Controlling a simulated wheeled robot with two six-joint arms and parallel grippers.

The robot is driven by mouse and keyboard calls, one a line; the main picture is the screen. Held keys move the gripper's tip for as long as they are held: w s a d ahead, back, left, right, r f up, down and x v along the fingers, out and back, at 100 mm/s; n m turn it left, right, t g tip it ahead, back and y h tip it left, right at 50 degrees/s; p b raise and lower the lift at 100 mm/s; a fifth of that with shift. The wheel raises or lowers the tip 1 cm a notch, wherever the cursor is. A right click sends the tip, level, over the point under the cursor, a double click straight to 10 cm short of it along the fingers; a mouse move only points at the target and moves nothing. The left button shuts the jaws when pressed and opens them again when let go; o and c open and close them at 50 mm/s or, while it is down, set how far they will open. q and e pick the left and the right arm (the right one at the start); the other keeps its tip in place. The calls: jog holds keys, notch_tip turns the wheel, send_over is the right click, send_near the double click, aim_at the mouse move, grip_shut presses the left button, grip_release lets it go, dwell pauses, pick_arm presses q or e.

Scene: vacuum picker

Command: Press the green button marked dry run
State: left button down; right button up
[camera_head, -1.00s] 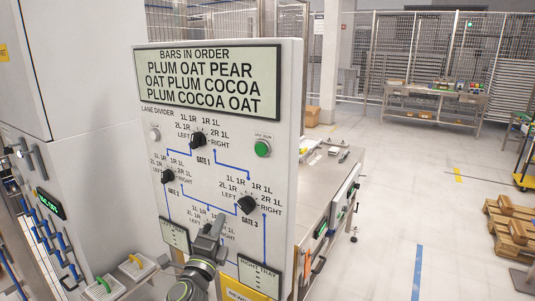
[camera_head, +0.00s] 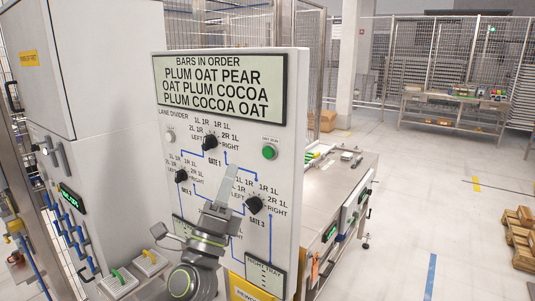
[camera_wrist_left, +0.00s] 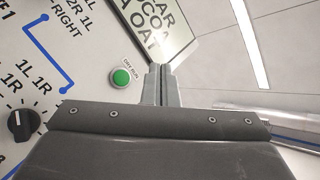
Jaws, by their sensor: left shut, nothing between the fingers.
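The green button (camera_head: 269,152), labelled dry run, sits at the upper right of the upright white panel (camera_head: 300,110). In the left wrist view the green button (camera_wrist_left: 121,77) shows in a pale round collar, just left of my fingertips. My left gripper (camera_head: 232,172) is shut and empty in front of the panel, pointing up, below and left of the button in the head view. In the wrist view its closed fingers (camera_wrist_left: 158,70) stand apart from the button in the picture; the depth gap is hard to tell. My right gripper is out of view.
The panel carries black gate knobs (camera_head: 254,204), a white button (camera_head: 170,137) and a text display (camera_head: 220,88). A metal table (camera_head: 335,185) stands behind it at right. A grey cabinet (camera_head: 95,90) is at left. Open floor lies to the right.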

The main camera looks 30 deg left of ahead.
aim_at(268, 153)
pick_arm(q)
jog(key=shift+w+d+b, duration=0.2)
jog(key=shift+w+b, duration=0.2)
jog(key=shift+w, duration=1.8)
jog(key=shift+w+d+b, duration=0.15)
jog(key=shift+w+b, duration=0.2)
jog(key=shift+w, duration=1.85)
jog(key=shift+w, duration=0.15)
jog(key=shift+w, duration=0.3)
jog(key=shift+w+b, duration=0.3)
jog(key=shift+b, duration=0.05)
jog(key=shift+s, duration=0.8)
